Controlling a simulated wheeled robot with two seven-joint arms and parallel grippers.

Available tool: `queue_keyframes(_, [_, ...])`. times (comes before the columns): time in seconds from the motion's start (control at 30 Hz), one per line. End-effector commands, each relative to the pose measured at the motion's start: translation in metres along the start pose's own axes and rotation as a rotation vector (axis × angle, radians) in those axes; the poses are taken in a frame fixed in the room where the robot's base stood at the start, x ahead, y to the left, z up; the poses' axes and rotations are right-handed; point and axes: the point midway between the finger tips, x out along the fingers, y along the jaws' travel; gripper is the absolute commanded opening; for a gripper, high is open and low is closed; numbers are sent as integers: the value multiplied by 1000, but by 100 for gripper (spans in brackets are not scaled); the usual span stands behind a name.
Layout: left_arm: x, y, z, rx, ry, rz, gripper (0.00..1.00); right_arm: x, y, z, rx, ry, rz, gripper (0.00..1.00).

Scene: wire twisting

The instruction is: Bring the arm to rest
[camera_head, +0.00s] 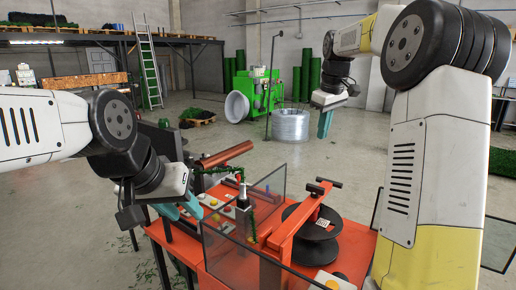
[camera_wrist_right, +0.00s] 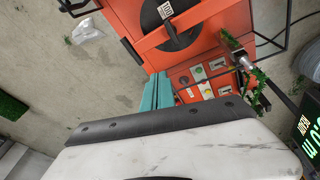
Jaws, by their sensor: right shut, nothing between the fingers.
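My right gripper (camera_head: 325,124) is raised high at the back, in front of the wire coil and away from the machine. Its teal fingers are together and empty; they also show in the right wrist view (camera_wrist_right: 158,91), above the machine's side. My left gripper (camera_head: 180,210) is low at the left edge of the orange twisting machine (camera_head: 342,243). Its two teal fingers look apart, with nothing seen between them. The machine carries a black spool (camera_head: 317,246) under an orange arm, and green twisted wire (camera_head: 250,205) near its upright spindle.
A clear guard panel (camera_head: 268,190) stands on the machine between my left gripper and the spool. A copper-coloured tube (camera_head: 222,154) lies behind the left gripper. A silver wire coil (camera_head: 290,125) and a green machine (camera_head: 258,92) stand farther back. Open floor lies between.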

Motion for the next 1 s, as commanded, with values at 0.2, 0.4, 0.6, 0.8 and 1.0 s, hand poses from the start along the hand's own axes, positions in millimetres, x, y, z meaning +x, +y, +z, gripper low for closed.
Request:
queue_keyframes(0.2, [0,0,0,0,0,0,36,-35,-56,46,135,85,15,0])
queue_keyframes(0.4, [0,0,0,0,0,0,36,-47,-110,94,268,163,14,0])
queue_keyframes(0.6, [0,0,0,0,0,0,36,-40,-164,146,405,243,0,0])
queue_keyframes(0.8, [0,0,0,0,0,0,36,-20,-211,192,527,309,-24,0])
queue_keyframes(1.0, [0,0,0,0,0,0,36,-5,-233,213,591,343,-40,0])
